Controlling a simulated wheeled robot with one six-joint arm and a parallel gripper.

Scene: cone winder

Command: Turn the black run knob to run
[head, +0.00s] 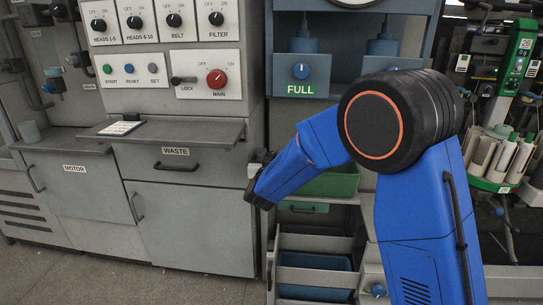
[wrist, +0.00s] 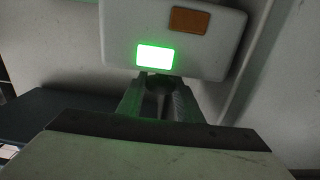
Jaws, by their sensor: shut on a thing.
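In the wrist view my gripper (wrist: 158,92) has its two fingers closed in on a small dark part, the black run knob (wrist: 158,82), just under a pale box (wrist: 192,55). The knob is dim and mostly hidden by the fingers, so I cannot tell which way it points. On the box a green lamp (wrist: 155,57) is lit and an orange lamp (wrist: 190,20) is unlit. In the head view my blue arm reaches left and down beside the grey cabinet, and the fingers and the run knob cannot be made out.
A grey cabinet (head: 190,225) with a shelf (head: 172,133) stands on the left. Its panel carries several black knobs and a red MAIN knob (head: 216,78). A green bin (head: 330,184) and a blue bin (head: 315,284) sit behind my arm. Floor shows at lower left.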

